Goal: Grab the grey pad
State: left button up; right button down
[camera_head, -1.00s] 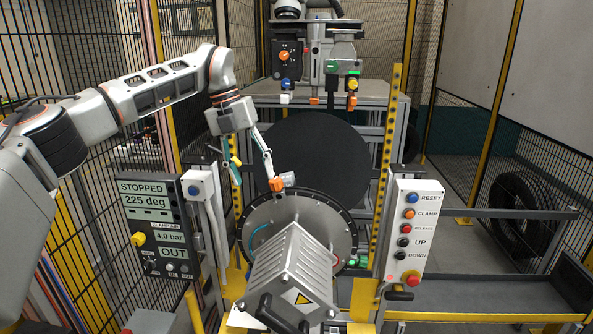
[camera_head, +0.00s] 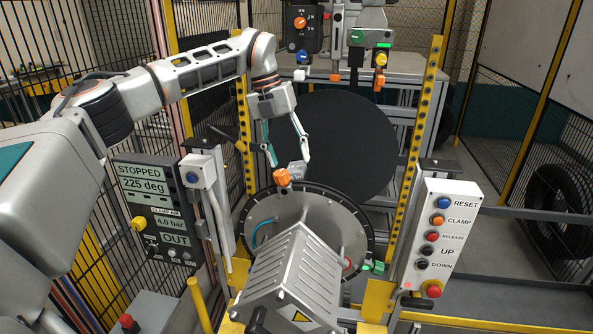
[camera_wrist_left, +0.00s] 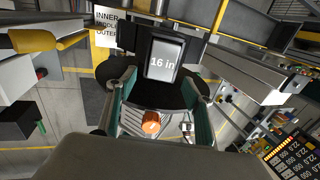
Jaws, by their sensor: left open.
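A small light-grey block, which looks like the grey pad (camera_head: 298,170), sits beside an orange knob (camera_head: 282,178) at the top rim of the round grey clamp plate (camera_head: 262,215). My left gripper (camera_head: 288,162) is open and points down over it. Its right fingertip is close to the grey block; I cannot tell whether they touch. In the left wrist view the orange knob (camera_wrist_left: 151,122) shows between the two fingers, with a small grey piece (camera_wrist_left: 186,127) right of it. My right gripper is not in view.
A black disc (camera_head: 345,145) stands behind the plate. A ribbed grey housing (camera_head: 290,275) is in front. A control panel (camera_head: 155,215) is at left and a button box (camera_head: 440,240) at right. Yellow perforated posts (camera_head: 418,125) flank the clamp.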

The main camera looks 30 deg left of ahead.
aim_at(294, 169)
pick_arm(q)
jog(key=shift+w+x, duration=0.1)
jog(key=shift+x, duration=0.7)
jog(key=shift+w+x, duration=0.15)
jog(key=shift+x, duration=0.65)
jog(key=c, duration=1.3)
jog(key=shift+r, duration=0.15)
